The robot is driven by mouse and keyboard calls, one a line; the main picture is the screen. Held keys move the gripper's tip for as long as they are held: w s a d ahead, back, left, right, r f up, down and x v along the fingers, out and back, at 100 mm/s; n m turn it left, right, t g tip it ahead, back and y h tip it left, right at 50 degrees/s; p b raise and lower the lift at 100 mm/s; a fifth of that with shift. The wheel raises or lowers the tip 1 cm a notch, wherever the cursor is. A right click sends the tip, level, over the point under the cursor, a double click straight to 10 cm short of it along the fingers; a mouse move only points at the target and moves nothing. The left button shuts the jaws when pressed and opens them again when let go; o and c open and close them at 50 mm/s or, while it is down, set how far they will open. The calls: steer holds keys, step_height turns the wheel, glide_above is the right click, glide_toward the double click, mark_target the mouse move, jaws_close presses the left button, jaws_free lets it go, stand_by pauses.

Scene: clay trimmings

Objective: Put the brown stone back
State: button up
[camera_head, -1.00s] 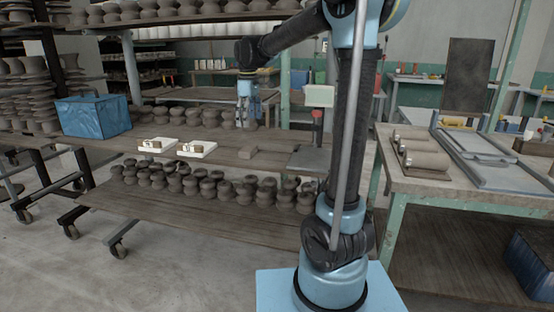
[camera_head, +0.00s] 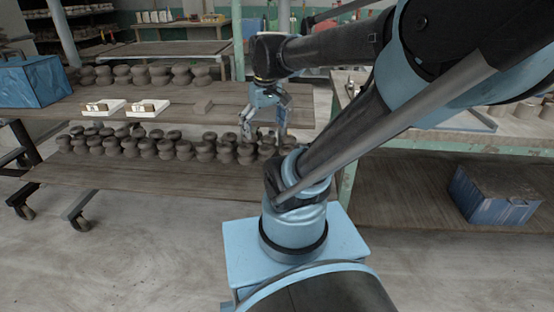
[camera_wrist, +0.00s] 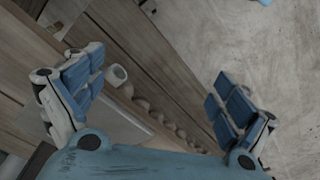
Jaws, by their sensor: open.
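A small brown block (camera_head: 203,106) lies on the wooden shelf top, right of two white trays. It may be the brown stone, but I cannot tell for sure. A small pale round object (camera_wrist: 117,74) shows beyond the left finger.
Several dark clay pots (camera_head: 166,148) stand in rows on the lower shelf. A blue crate (camera_head: 35,82) sits at the shelf's left end. A workbench (camera_head: 440,142) stands to the right, with a blue box (camera_head: 494,195) below. The floor (camera_head: 140,250) in front is clear.

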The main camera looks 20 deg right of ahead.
steer(key=s+d+f+m, duration=0.2)
steer(key=s+f+m, duration=0.1)
steer(key=s+f, duration=0.4)
steer(key=shift+d+f+t, duration=0.3)
steer(key=shift+d+f, duration=0.05)
steer(key=shift+f, duration=0.3)
steer(key=shift+w+f, duration=0.2)
steer(key=shift+w, duration=0.25)
